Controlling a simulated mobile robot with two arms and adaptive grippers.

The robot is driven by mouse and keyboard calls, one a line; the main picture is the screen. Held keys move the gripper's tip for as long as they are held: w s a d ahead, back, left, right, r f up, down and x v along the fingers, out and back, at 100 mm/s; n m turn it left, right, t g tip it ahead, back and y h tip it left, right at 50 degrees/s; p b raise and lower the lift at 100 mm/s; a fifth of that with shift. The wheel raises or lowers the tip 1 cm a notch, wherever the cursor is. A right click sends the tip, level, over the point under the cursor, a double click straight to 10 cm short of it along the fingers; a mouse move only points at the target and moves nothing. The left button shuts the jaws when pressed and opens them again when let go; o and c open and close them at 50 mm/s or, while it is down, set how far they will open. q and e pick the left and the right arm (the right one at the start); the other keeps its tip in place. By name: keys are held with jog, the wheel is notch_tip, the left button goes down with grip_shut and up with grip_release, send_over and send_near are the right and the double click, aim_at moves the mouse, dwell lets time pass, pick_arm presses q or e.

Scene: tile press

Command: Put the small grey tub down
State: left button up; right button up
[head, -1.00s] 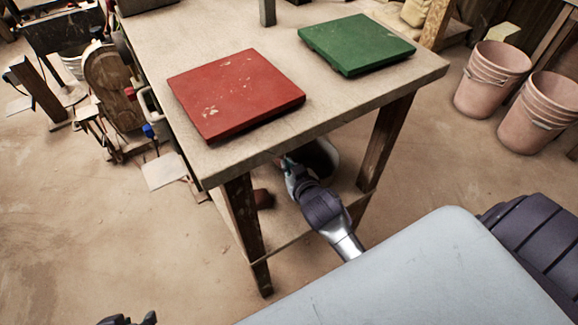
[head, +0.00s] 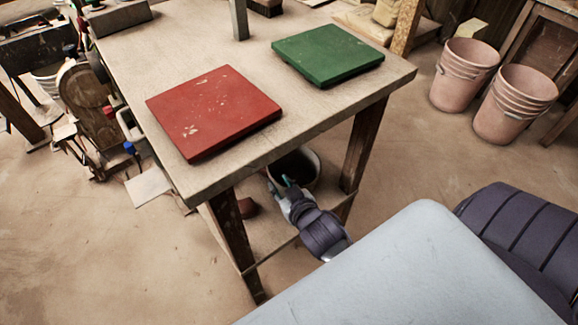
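The small grey tub (head: 317,172) is under the worktable in the head view, upright, with a dark inside and a pale rim. The tabletop's front edge hides its far part, and my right gripper covers part of its near side. My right gripper (head: 280,184) is at the tub's near left rim, with one fingertip seen against the dark opening and the other to the left. Whether the fingers pinch the rim or stand apart around it is too small to tell. My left gripper is out of view.
The worktable (head: 200,75) bears a red slab (head: 213,110) and a green slab (head: 328,54). Its front legs (head: 232,235) stand on either side of the tub. A dark reddish object (head: 247,207) lies left of it. Pink buckets (head: 465,75) stand at right.

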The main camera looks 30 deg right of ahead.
pick_arm(q)
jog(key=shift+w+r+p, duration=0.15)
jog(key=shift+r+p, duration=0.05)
jog(key=shift+p, duration=0.2)
pick_arm(e)
jog(key=s+a+n+g+y, duration=0.1)
jog(key=s+a+g, duration=0.1)
jog(key=s+g, duration=0.3)
jog(key=s+a+n+g, duration=0.1)
jog(key=s+g, duration=0.3)
jog(key=s, duration=1)
jog(key=shift+a+g+y, duration=0.35)
jog(key=shift+g+y, duration=0.05)
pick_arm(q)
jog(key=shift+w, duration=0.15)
